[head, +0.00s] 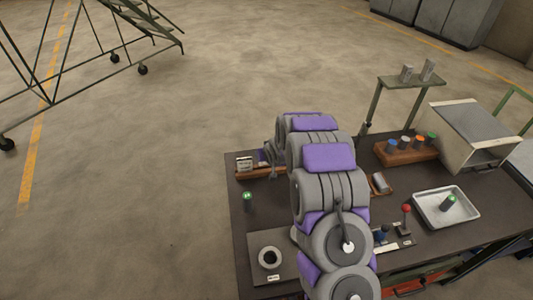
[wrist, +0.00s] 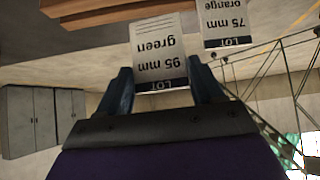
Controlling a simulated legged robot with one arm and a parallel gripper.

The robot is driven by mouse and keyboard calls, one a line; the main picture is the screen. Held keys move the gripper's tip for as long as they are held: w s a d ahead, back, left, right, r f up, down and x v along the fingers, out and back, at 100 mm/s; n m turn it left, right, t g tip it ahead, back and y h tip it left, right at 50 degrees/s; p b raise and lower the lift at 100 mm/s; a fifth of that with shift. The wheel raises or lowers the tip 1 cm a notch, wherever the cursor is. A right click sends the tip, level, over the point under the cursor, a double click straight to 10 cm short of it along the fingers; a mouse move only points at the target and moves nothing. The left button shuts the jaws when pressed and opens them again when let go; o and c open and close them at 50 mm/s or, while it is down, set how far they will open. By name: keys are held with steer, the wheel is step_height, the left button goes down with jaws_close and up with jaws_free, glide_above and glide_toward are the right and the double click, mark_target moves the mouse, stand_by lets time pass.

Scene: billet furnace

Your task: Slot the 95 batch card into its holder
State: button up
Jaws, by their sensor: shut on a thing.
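The 95 mm green batch card (wrist: 158,52) is white with a dark LOT band and reads upside down in the wrist view. My gripper (wrist: 161,82) is shut on the band end of this card. A 75 mm orange card (wrist: 227,22) is beside it on the right. A wooden strip, apparently the holder (wrist: 110,10), crosses the top left of the wrist view. In the head view a wooden holder (head: 266,173) lies at the table's far left, with a pale card (head: 244,163) at its left end. My arm partly hides the holder; card seating cannot be told.
A green-topped cylinder (head: 247,200) stands near the table's left edge. A wooden rack (head: 408,153) with several coloured plugs, a white tray (head: 428,219) and a red-knobbed lever (head: 406,212) are right of my arm.

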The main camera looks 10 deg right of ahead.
steer(key=shift+f+b, duration=0.35)
steer(key=shift+f, duration=0.75)
stand_by(0.3)
steer(key=o, duration=0.9)
steer(key=shift+o, duration=0.2)
steer(key=shift+s+r, duration=0.1)
steer(key=p+v, duration=0.1)
steer(key=v, duration=1.6)
